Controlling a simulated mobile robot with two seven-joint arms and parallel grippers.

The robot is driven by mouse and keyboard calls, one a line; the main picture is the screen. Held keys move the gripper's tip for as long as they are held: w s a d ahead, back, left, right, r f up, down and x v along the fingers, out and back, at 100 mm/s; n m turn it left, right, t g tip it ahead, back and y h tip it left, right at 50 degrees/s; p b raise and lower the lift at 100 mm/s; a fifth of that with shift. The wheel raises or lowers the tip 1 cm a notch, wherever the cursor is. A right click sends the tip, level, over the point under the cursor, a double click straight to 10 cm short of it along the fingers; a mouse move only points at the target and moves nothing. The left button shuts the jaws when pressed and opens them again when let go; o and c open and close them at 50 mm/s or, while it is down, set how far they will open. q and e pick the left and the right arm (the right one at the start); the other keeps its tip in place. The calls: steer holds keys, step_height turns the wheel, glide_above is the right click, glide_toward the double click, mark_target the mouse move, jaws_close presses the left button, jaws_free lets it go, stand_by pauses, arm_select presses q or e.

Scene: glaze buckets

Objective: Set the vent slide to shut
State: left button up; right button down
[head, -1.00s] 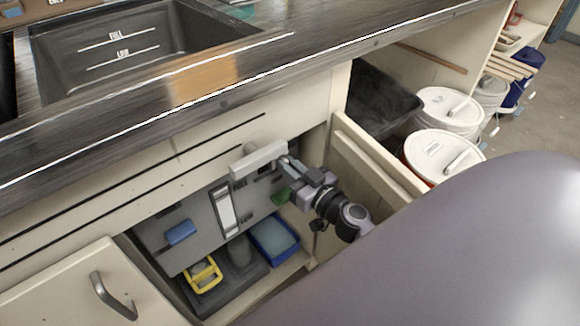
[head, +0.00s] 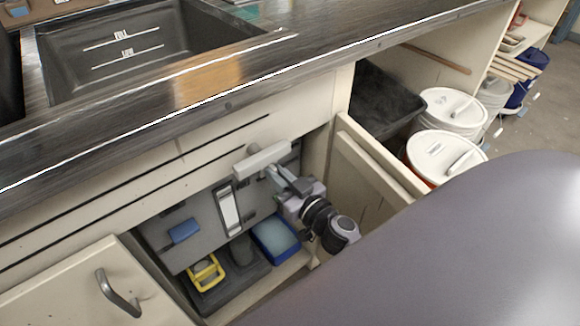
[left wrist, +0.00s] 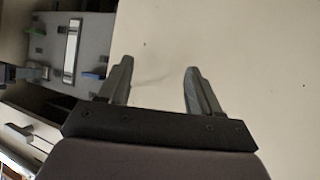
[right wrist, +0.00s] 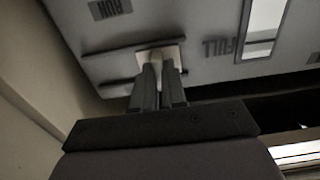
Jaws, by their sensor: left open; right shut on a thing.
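The vent slide (right wrist: 172,53) is a small pale plate between two dark rails on a grey panel (right wrist: 120,22) in the right wrist view. My right gripper (right wrist: 160,72) is shut on the slide's knob. In the head view my right gripper (head: 275,180) is at the panel's upper right, and its arm hides the slide. My left gripper (left wrist: 157,85) is open and empty, in front of a plain pale surface.
The panel sits inside an open cabinet. A pale handle bar (head: 262,160) stands just above my right gripper. An open pale door (head: 375,165) is to the right. A blue tray (head: 275,240) and a yellow caddy (head: 206,273) lie below. Lidded buckets (head: 445,150) stand further right.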

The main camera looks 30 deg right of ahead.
steer(key=shift+s+a+f, duration=0.1)
steer(key=shift+a, duration=0.35)
steer(key=c, duration=1.2)
jaws_free()
steer(key=shift+o, duration=0.2)
steer(key=s, duration=0.7)
steer(key=shift+d, duration=0.3)
steer(key=shift+s, duration=0.15)
